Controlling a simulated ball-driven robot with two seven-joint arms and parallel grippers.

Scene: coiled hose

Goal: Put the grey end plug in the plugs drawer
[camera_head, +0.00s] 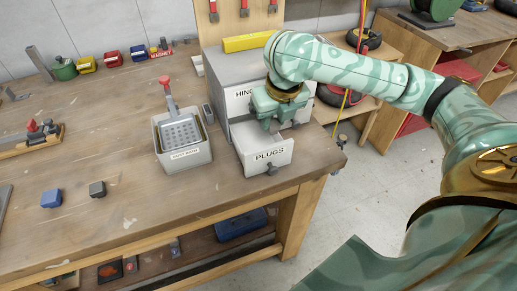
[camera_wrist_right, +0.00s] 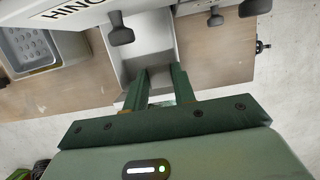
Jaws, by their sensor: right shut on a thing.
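The plugs drawer (camera_head: 265,157), light grey and labelled PLUGS, stands pulled open at the bottom of the grey cabinet. Its pale inside also shows in the wrist view (camera_wrist_right: 150,45). My right gripper (camera_head: 272,124) is over the open drawer, fingers pointing down. It also shows in the wrist view (camera_wrist_right: 164,80), its two green fingers a little apart. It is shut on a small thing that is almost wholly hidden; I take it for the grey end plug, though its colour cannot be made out. My left gripper is not in view.
A dark grey block (camera_head: 97,188) and a blue block (camera_head: 51,198) lie on the wooden bench (camera_head: 95,240). A grey bin (camera_head: 185,155) with a perforated scoop stands left of the drawer. The shut HINGES drawer (camera_head: 240,95) is above the open one.

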